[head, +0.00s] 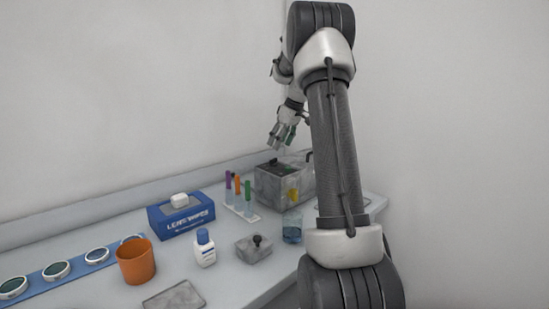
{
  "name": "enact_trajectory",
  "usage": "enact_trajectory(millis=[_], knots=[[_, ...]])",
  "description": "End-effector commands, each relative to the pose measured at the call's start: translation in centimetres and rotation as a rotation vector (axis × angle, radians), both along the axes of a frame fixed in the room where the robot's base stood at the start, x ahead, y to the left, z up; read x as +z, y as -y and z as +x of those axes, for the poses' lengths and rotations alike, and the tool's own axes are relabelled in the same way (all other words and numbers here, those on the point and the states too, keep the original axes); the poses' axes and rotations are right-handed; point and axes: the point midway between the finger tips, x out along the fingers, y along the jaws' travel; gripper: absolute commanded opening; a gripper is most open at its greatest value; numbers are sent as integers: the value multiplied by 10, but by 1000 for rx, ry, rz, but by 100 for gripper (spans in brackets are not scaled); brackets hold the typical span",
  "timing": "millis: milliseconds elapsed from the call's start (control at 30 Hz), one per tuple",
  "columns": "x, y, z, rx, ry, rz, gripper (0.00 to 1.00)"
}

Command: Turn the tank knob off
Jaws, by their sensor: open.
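A grey metal tank (278,188), box-shaped, stands at the back right of the bench. A small dark part (279,161) sits on its top; I cannot tell whether this is the knob or how it is turned. My gripper (276,144) is above the tank, pointing down and apart from it. It is open, with nothing seen between its fingers. My arm hides the right side of the tank. A small grey block with a black round knob (257,240) stands in front of the tank.
A beaker of blue liquid (292,232) stands right before the tank. A rack of coloured tubes (238,205) is left of it. A blue wipes box (181,217), white bottle (205,250) and orange cup (136,262) stand further left. A wall rises behind the bench.

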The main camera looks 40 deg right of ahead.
Motion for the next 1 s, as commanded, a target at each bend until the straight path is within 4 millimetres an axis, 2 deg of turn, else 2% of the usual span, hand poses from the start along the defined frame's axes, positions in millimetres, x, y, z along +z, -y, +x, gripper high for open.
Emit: enact_trajectory(millis=[300, 500, 833, 867, 1000], knots=[[-43, -7, 16, 12, -2, -4, 57], [-65, -9, 25, 11, 0, -5, 57], [-69, -9, 27, 10, 2, -5, 57], [-69, -9, 27, 10, 2, -5, 54], [-69, -10, 27, 10, 2, -5, 28]])
